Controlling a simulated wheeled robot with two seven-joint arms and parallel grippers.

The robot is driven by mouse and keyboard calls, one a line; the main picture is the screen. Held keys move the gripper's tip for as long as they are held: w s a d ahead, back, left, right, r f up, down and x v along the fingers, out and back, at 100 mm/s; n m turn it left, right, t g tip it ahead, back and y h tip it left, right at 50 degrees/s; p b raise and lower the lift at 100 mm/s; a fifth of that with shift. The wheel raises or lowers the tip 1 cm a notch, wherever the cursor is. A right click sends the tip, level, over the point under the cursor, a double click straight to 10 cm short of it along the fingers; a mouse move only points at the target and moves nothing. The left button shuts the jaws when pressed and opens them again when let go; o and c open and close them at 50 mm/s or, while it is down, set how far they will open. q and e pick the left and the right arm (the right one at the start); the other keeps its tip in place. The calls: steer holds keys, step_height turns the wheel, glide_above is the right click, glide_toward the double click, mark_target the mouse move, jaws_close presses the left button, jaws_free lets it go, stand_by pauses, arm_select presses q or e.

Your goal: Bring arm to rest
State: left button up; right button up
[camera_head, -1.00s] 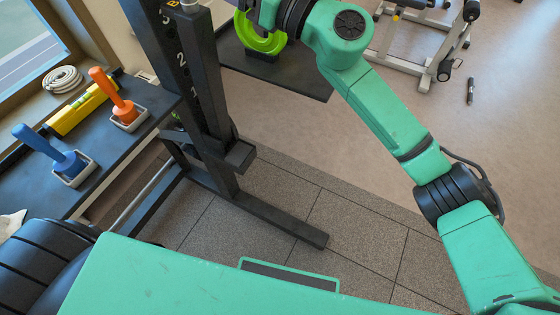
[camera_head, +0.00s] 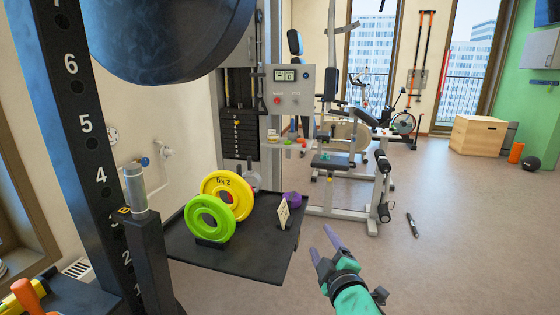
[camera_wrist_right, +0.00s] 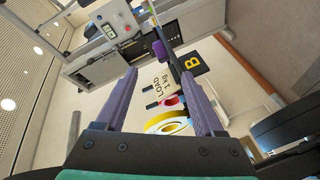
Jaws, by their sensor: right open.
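My right gripper (camera_head: 322,241) shows in the head view at the lower middle, with its two purple fingers spread and nothing between them. It is in the air to the right of the dark shelf (camera_head: 250,262), apart from it. In the right wrist view my right gripper (camera_wrist_right: 158,78) is also open, its fingers apart and empty. On the shelf a green disc (camera_head: 195,219) stands upright in front of a yellow disc (camera_head: 239,191) marked 2 KG. My left gripper is not in view.
A small card (camera_head: 283,213) and a purple item (camera_head: 292,198) are at the shelf's right side. A numbered black post (camera_head: 88,130) stands at the left. A weight machine (camera_head: 345,165) stands behind. The floor at right is mostly clear, with a small dark object (camera_head: 412,225).

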steer(key=s+d+f+m+g+h, duration=0.1)
steer(key=s+d+f+m+g, duration=0.3)
steer(key=f, duration=0.4)
steer(key=s+d+f+m+g+h, duration=0.1)
steer(key=s+d+f+m+g, duration=0.2)
steer(key=s+d+f, duration=0.35)
steer(key=s+d+f+m+g, duration=0.1)
steer(key=s+f+m+g, duration=0.15)
steer(key=s+f, duration=0.4)
steer(key=s+d+f+m+g, duration=0.2)
steer(key=s+f+g, duration=0.15)
steer(key=s, duration=0.55)
steer(key=s+f+g+p, duration=0.15)
steer(key=f+p, duration=0.25)
steer(key=f, duration=0.4)
steer(key=s+f+p, duration=0.2)
steer(key=f+p, duration=0.1)
steer(key=f, duration=0.6)
steer(key=s+d+f+p, duration=0.1)
steer(key=s+f, duration=0.3)
steer(key=s, duration=0.4)
steer(key=s+d+f+g+p, duration=0.1)
steer(key=s+f+p, duration=0.2)
steer(key=s, duration=0.5)
steer(key=shift+d+f+p, duration=0.25)
steer(key=shift+f+p, duration=0.15)
steer(key=shift+p, duration=0.05)
